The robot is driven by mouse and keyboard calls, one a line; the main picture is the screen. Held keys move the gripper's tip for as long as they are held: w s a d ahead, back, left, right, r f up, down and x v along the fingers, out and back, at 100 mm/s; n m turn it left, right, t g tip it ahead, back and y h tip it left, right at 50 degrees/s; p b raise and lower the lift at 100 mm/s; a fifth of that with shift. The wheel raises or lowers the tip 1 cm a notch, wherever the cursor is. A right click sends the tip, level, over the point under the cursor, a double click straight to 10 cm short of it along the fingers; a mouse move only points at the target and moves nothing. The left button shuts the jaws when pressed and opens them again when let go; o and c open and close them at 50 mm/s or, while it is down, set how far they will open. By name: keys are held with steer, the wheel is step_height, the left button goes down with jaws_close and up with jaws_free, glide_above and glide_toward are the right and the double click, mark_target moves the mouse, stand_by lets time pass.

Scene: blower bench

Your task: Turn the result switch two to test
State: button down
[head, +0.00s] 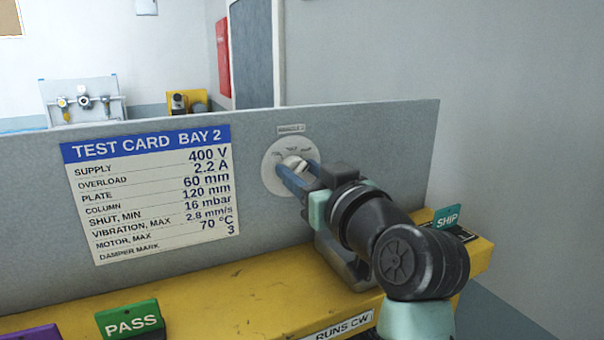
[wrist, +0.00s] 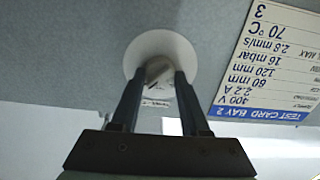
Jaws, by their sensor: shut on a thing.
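The result switch (head: 290,167) is a round white dial with a pale grey knob, mounted on the grey upright panel right of the test card. Small position labels ring the knob, too small to read. My gripper (head: 303,170) reaches the dial from the right, its blue fingers on the knob. In the wrist view the switch's white plate (wrist: 160,50) is upside down, and my gripper (wrist: 159,80) has one dark finger on each side of the knob (wrist: 158,70), shut on it. The knob sits tilted; which label it points to I cannot tell.
The test card (head: 150,190) is fixed to the panel on the left. A yellow bench (head: 240,295) runs below, with a green PASS sign (head: 130,320) and a teal SHIP sign (head: 447,217). Gauges (head: 84,100) stand behind the panel.

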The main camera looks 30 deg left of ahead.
steer(key=b, duration=0.1)
steer(key=n+b, duration=0.1)
steer(key=shift+f+n+b, duration=0.25)
steer(key=shift+n+b, duration=0.05)
steer(key=shift+b, duration=0.1)
steer(key=n+b, duration=0.2)
steer(key=b, duration=0.1)
steer(key=n+b, duration=0.4)
steer(key=shift+s+r+n+b, duration=0.1)
steer(key=shift+n+b, duration=0.2)
steer(key=shift+n, duration=0.1)
steer(key=shift+c, duration=2)
jaws_free()
steer(key=shift+r, duration=0.1)
steer(key=b+v, duration=0.4)
steer(key=v, duration=0.9)
